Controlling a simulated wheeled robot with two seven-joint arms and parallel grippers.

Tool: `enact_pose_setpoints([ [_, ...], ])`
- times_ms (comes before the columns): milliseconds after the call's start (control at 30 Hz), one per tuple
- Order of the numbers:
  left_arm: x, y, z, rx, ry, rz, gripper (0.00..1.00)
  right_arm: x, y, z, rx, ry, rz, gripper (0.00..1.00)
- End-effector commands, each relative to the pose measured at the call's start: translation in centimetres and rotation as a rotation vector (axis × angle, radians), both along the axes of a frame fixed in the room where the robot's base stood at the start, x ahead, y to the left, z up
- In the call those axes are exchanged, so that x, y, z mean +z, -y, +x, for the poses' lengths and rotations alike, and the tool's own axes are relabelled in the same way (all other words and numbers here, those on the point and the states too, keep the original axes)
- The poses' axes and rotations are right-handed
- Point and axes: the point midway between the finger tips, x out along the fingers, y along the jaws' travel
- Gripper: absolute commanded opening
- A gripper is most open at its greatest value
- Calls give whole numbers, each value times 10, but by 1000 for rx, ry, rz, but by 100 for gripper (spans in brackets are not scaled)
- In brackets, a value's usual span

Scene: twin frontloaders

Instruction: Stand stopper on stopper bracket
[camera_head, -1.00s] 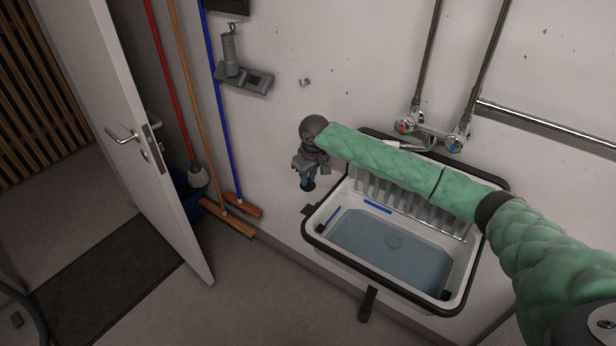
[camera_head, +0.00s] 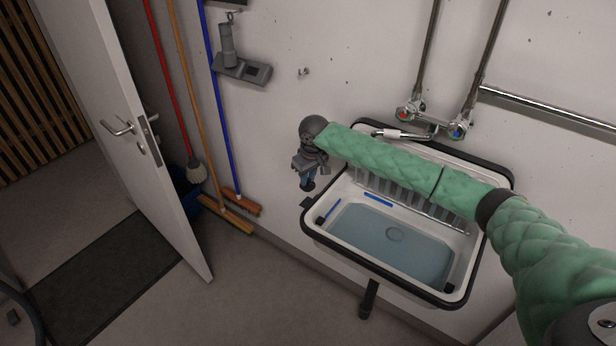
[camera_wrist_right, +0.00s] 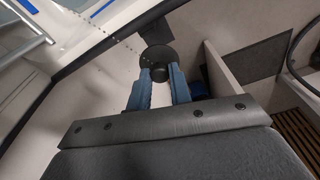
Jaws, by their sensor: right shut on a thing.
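My right gripper (camera_head: 308,184) hangs left of the sink, in front of the wall. Its blue fingers (camera_wrist_right: 156,92) are shut on a dark round stopper (camera_wrist_right: 157,59), whose disc shows beyond the fingertips in the right wrist view. In the head view the stopper is a small dark bit below the fingers. My left gripper is not in view.
Brooms (camera_head: 215,120) lean on the wall at left, near an open door (camera_head: 110,100). The wall between bracket and gripper is mostly clear, with a small hook (camera_head: 303,72).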

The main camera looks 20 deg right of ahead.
Motion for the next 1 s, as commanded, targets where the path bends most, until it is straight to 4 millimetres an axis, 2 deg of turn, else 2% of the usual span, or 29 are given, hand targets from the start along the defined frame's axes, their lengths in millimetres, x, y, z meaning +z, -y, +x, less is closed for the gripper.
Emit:
enact_pose_setpoints([
  [267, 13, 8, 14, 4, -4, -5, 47, -13, 0, 0, 0, 0, 0, 0],
  [700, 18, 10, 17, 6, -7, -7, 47, -48, 0, 0, 0, -1, 1, 0],
  [1000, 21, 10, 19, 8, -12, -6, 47, -62, 0, 0, 0, 0, 1, 0],
])
